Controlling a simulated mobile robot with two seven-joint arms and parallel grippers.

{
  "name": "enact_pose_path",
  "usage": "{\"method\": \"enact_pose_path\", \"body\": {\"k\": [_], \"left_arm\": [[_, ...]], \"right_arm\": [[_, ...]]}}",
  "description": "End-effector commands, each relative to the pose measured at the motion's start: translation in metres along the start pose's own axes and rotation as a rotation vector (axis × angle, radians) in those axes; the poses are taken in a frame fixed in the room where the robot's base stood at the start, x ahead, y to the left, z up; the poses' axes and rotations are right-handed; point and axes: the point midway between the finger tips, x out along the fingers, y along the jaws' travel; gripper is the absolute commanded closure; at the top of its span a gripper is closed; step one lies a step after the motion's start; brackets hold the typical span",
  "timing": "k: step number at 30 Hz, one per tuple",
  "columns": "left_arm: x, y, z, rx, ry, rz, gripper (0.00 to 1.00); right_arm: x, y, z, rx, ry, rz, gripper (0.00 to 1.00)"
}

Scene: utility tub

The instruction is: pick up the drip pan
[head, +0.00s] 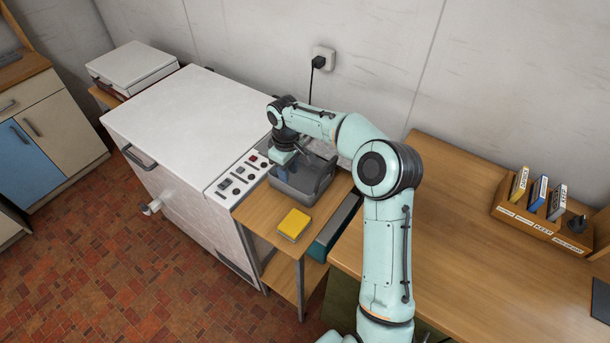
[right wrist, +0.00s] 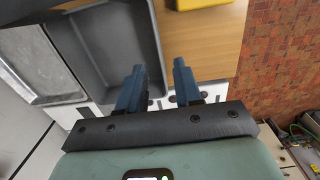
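A dark grey, open, straight-walled pan (head: 310,188), seemingly the drip pan, stands on the small wooden side table. It looks empty in the right wrist view (right wrist: 105,45). My right gripper (head: 284,158) is over the pan's left side, next to the white cabinet, and partly hides it. In the right wrist view, the blue fingers of my right gripper (right wrist: 158,68) are apart, with one wall's rim showing between them. Whether they touch the rim, I cannot tell. My left gripper is not in view.
A yellow block (head: 294,224) lies on the side table (head: 262,217) in front of the pan. The white cabinet (head: 190,115) with a switch panel adjoins on the left. A lighter metal basin (right wrist: 38,65) adjoins the pan. A wooden desk (head: 450,210) stands right.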

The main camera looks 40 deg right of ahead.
Motion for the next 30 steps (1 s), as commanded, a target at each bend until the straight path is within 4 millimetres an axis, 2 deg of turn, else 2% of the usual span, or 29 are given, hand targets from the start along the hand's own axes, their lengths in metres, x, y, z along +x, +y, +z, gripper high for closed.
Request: {"method": "enact_pose_path", "body": {"k": [1, 3, 6, 11, 21, 29, 30], "left_arm": [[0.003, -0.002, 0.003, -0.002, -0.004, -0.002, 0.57], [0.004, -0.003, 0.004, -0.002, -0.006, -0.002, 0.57], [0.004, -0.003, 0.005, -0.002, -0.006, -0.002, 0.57], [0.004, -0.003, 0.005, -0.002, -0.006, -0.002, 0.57], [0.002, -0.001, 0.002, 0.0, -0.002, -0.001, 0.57], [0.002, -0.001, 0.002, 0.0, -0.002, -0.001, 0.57], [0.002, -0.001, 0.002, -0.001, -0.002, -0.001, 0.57]], "right_arm": [[0.014, -0.001, 0.002, 0.0, -0.006, -0.004, 0.66], [0.026, 0.0, 0.002, 0.002, -0.006, -0.003, 0.66], [0.038, -0.001, 0.001, 0.0, -0.003, -0.003, 0.66], [0.046, 0.0, 0.001, 0.0, -0.001, -0.002, 0.66], [0.091, 0.001, 0.001, 0.001, -0.001, -0.003, 0.66], [0.095, 0.001, 0.001, 0.001, 0.001, -0.001, 0.66], [0.095, 0.001, 0.001, 0.001, 0.0, -0.001, 0.69]]}}
